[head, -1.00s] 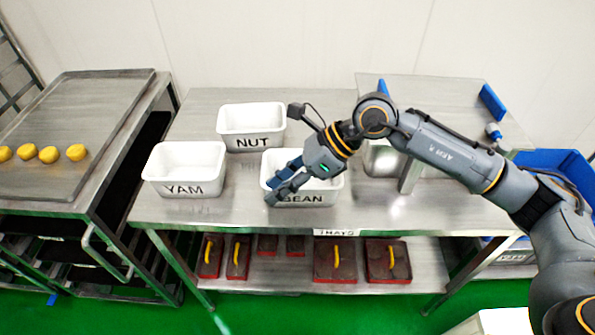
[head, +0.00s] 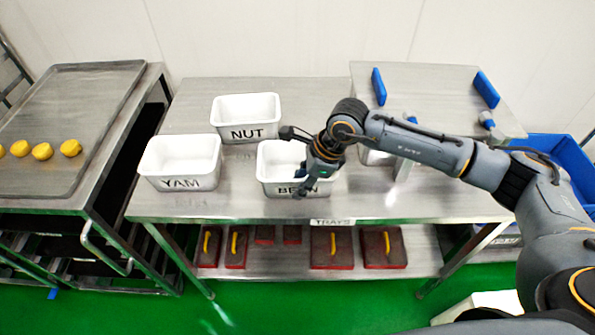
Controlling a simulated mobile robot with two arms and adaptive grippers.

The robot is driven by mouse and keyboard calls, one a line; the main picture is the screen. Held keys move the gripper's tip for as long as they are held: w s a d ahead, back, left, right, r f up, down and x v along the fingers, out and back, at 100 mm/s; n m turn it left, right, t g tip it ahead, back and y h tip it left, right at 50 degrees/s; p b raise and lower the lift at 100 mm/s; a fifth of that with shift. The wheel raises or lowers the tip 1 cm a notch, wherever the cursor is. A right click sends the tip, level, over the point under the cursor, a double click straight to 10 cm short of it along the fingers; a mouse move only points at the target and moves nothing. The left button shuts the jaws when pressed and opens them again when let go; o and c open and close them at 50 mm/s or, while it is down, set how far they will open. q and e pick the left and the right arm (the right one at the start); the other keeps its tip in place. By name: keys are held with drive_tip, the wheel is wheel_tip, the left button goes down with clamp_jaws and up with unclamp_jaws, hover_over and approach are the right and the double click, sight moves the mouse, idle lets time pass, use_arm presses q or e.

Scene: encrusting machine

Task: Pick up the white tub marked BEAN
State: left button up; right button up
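The white tub marked BEAN (head: 272,172) stands on the steel table, partly covered by my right gripper. My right gripper (head: 299,186) is at the tub's front right, one finger in front of the lettered wall and the other around the rim or inside. Whether the fingers press on the wall cannot be told. The tub sits level on the table. The tub marked NUT (head: 246,117) is behind it, and the tub marked YAM (head: 180,160) is to its left. My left gripper is not in view.
The steel table (head: 225,208) has free room in front and at back. A raised steel platform with blue blocks (head: 485,90) stands at right. A tray with several yellow balls (head: 42,151) is on the left rack. Red-based pieces (head: 331,248) lie on the lower shelf.

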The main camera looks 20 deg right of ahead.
sight(289, 197)
drive_tip(key=shift+p+x, duration=0.4)
drive_tip(key=shift+x, duration=1.55)
clamp_jaws()
drive_tip(key=shift+w+r, duration=0.1)
drive_tip(key=shift+r, duration=0.05)
